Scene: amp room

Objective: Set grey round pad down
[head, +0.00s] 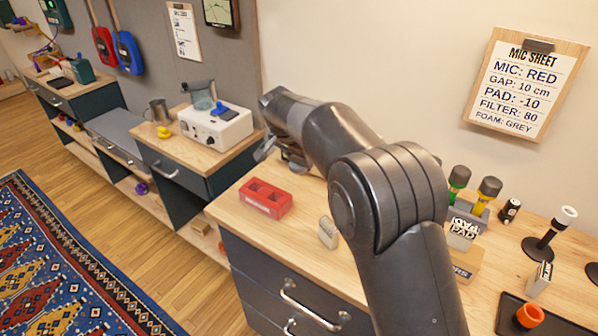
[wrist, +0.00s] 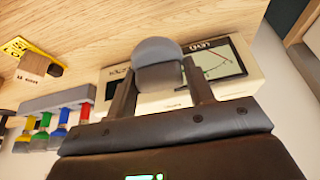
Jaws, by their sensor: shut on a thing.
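The grey round pad (wrist: 157,52) is a smooth, dark grey rounded piece in the wrist view. My gripper (wrist: 159,70) is shut on it, with one finger on each side. Behind the pad is a pale box-shaped device (wrist: 215,80) with a dark screen and a meter face. I cannot tell whether the pad touches the device or the bench. In the head view my arm hides most of the gripper and the pad.
In the head view, a red block (head: 265,199) with recesses and a small pale block (head: 328,232) sit on the wooden bench (head: 290,240). Between them the bench is bare.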

